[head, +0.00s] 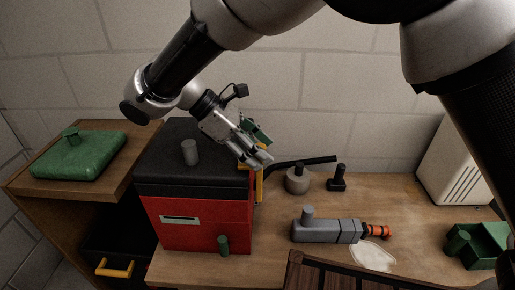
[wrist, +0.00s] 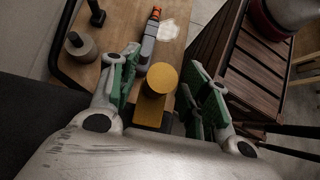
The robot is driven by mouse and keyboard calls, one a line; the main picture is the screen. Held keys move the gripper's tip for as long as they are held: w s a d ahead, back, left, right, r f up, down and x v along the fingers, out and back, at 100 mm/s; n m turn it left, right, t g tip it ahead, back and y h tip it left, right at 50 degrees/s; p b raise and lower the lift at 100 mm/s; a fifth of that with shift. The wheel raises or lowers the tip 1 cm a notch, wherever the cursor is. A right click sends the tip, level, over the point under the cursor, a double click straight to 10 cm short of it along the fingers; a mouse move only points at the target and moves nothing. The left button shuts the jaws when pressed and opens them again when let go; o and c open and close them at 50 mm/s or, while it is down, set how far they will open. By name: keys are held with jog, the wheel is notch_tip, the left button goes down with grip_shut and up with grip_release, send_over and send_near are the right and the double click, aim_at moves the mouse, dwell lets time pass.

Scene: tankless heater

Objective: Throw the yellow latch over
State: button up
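The yellow latch (wrist: 150,108) with its round knob (wrist: 162,78) lies between my fingers in the wrist view. In the head view a strip of the latch (head: 259,186) shows on the right side of the red box (head: 205,222) with the black lid (head: 160,165). My gripper (head: 258,157) is above the lid's right edge, and it shows from behind in the wrist view (wrist: 165,72). Its green-padded fingers are apart on either side of the knob, with a gap on the right. Contact on the left is unclear. My fingers hide the latch's upper part in the head view.
A grey tool (head: 328,229) with an orange end, a round weight (head: 297,180) and a black rod (head: 300,162) are on the bench right of the box. A green case (head: 80,155) is at left. A green bin (head: 485,246) is at right.

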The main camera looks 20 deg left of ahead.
jog(key=v, duration=1.2)
dwell(0.3)
